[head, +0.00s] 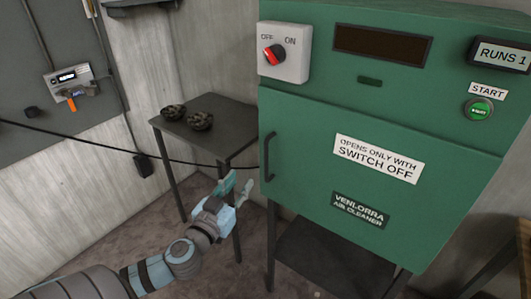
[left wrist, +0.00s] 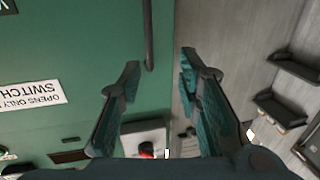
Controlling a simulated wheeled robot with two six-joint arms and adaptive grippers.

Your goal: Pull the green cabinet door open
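The green cabinet door (head: 335,170) looks shut. Its dark vertical handle (head: 268,158) is on the door's left edge; it also shows in the left wrist view (left wrist: 149,35). My left gripper (head: 238,184) is open and empty, left of and slightly below the handle. In the left wrist view its teal fingers (left wrist: 160,70) are spread, with the handle's end ahead of the gap, nearer the left finger. I cannot tell whether anything touches. The switch (head: 273,54) above the door has a red knob on its left side, below OFF. My right gripper is not in view.
A dark side table (head: 228,128) with two patterned bowls (head: 200,121) stands left of the cabinet, close behind my left gripper. A green START button (head: 479,109) is at upper right. A black cable (head: 75,142) crosses at left. A wooden surface (head: 524,240) shows at right.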

